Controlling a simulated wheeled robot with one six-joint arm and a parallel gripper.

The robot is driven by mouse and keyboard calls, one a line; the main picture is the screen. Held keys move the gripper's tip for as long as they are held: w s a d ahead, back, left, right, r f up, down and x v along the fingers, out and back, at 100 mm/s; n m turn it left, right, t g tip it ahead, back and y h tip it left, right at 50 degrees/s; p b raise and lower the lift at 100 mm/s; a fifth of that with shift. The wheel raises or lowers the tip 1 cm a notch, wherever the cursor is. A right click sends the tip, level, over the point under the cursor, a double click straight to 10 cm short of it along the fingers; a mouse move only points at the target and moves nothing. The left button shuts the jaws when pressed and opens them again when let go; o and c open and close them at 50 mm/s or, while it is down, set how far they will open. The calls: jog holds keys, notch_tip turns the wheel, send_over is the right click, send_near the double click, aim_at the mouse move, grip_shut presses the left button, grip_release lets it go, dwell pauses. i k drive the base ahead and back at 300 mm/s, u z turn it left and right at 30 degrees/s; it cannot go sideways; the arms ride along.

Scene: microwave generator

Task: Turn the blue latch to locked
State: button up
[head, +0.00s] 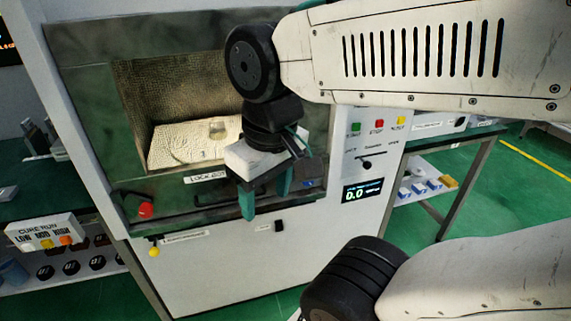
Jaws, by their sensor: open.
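The microwave generator (190,265) is a white cabinet with an open, mesh-lined chamber holding a pale slab. A label starting with "LOCK" (205,177) is on the sill below the chamber, partly hidden by my gripper. A small blue part (308,184) shows at the right end of the sill; it may be the blue latch, but its shape and position are too small to tell. My gripper (265,203) is open, with teal fingers pointing down in front of the sill, left of the blue part. I see nothing between the fingers. Contact cannot be told.
A red knob (146,209) is at the sill's left, with a yellow knob (154,251) below. A black switch (279,226) is under my gripper. A button panel (378,125) and display (362,193) are at right.

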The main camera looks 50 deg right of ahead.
aim_at(307, 184)
jog(key=z, duration=1.05)
